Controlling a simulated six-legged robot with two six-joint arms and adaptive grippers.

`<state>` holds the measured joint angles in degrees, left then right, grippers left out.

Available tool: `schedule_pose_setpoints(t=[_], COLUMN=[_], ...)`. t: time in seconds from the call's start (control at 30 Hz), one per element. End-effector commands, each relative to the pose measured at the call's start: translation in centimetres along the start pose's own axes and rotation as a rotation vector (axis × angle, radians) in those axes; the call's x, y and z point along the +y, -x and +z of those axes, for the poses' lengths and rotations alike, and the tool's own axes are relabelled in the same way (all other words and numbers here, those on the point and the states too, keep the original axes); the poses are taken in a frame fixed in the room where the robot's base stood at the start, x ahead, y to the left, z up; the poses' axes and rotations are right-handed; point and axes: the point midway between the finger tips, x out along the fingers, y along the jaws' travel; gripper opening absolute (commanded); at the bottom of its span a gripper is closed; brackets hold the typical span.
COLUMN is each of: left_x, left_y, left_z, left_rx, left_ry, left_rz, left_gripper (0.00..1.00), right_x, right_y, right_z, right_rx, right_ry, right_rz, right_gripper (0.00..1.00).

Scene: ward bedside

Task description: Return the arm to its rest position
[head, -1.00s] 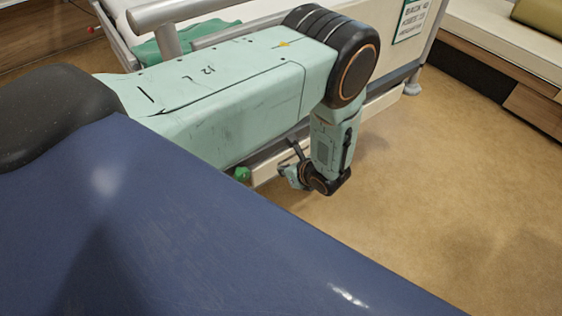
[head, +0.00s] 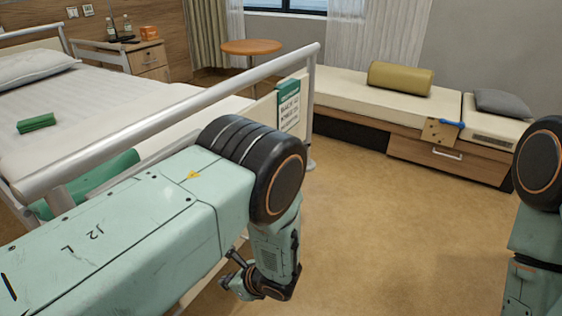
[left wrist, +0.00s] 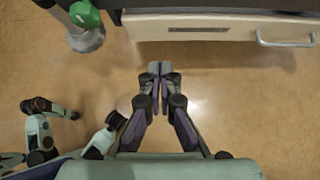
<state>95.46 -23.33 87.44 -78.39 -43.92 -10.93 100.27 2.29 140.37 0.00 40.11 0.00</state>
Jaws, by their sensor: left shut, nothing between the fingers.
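My left arm reaches in from the left in the head view, over the near side of the bed, with its forearm hanging down from the elbow. My left gripper (head: 232,287) hangs low beside the bed, small and partly hidden by its wrist. In the left wrist view its two fingers (left wrist: 158,72) are together, with nothing between them, above the tan floor. Part of my right arm shows at the right edge of the head view; its gripper is out of the picture.
The bed rail (head: 190,118) runs close behind my left arm. A bench (head: 345,92) with an olive bolster (head: 400,78) and a grey pillow (head: 503,103) stands at the back right. The floor (head: 385,225) between is clear.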

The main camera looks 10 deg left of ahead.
Motion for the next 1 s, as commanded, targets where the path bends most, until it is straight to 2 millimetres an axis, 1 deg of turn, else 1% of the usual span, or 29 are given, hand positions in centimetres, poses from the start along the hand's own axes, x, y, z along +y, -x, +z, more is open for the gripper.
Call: schedule_pose_setpoints(t=[0.07, 0.13, 0.17, 0.27, 0.3, 0.37, 0.4, 0.47, 0.5, 0.57, 0.6, 0.67, 0.7, 0.8, 0.9, 1.0], left_x=[0.9, 2.9, 4.2, 9.8, 12.2, 15.3, 17.1, 19.2, 20.3, 21.6, 22.3, 23.1, 23.6, 24.6, 25.4, 26.0], left_y=[-0.2, -0.6, -0.8, -0.8, -0.4, 0.6, 1.4, 2.8, 3.7, 4.9, 5.7, 6.6, 7.1, 7.8, 8.0, 7.9], left_z=[-0.3, -1.0, -1.4, -3.6, -4.6, -6.1, -7.0, -8.1, -8.6, -9.2, -9.3, -9.2, -9.0, -7.7, -6.3, -5.2], left_rx=[0.019, 0.069, 0.101, 0.247, 0.312, 0.402, 0.454, 0.522, 0.558, 0.602, 0.621, 0.637, 0.638, 0.613, 0.571, 0.535], left_ry=[0.011, 0.044, 0.068, 0.197, 0.272, 0.397, 0.486, 0.629, 0.729, 0.889, 0.996, 1.162, 1.271, 1.512, 1.689, 1.792], left_rz=[0.023, 0.075, 0.110, 0.266, 0.338, 0.439, 0.500, 0.583, 0.633, 0.697, 0.734, 0.775, 0.795, 0.812, 0.801, 0.782], left_gripper=[0.00, 0.00, 0.00, 0.00, 0.00, 0.00, 0.00, 0.00, 0.00, 0.00, 0.00, 0.00, 0.00, 0.00, 0.00, 0.00], right_x=[0.0, 0.0, 0.0, 0.0, 0.0, 0.0, 0.0, 0.0, 0.0, 0.0, 0.0, 0.0, 0.0, 0.0, 0.0, 0.0], right_y=[0.0, 0.0, 0.0, 0.1, 0.2, 0.3, 0.3, 0.4, 0.4, 0.5, 0.5, 0.6, 0.6, 0.7, 0.8, 0.8], right_z=[0.0, 0.0, 0.0, 0.0, 0.0, 0.0, 0.0, 0.0, 0.0, 0.0, 0.0, 0.0, 0.0, 0.0, 0.0, 0.0], right_rx=[0.000, 0.000, 0.000, 0.000, 0.000, 0.000, 0.000, 0.000, 0.000, 0.000, 0.000, 0.000, 0.000, 0.000, 0.000, 0.000], right_ry=[0.000, 0.000, 0.000, 0.000, 0.000, 0.000, 0.000, 0.000, 0.000, 0.000, 0.000, 0.000, 0.000, 0.000, 0.000, 0.000], right_rz=[0.000, 0.000, 0.000, 0.000, 0.000, 0.000, 0.000, 0.000, 0.000, 0.000, 0.000, 0.000, 0.000, 0.000, 0.000, 0.000], right_gripper=[0.40, 0.40, 0.40, 0.40, 0.40, 0.40, 0.40, 0.40, 0.40, 0.40, 0.40, 0.40, 0.40, 0.40, 0.40, 0.40])
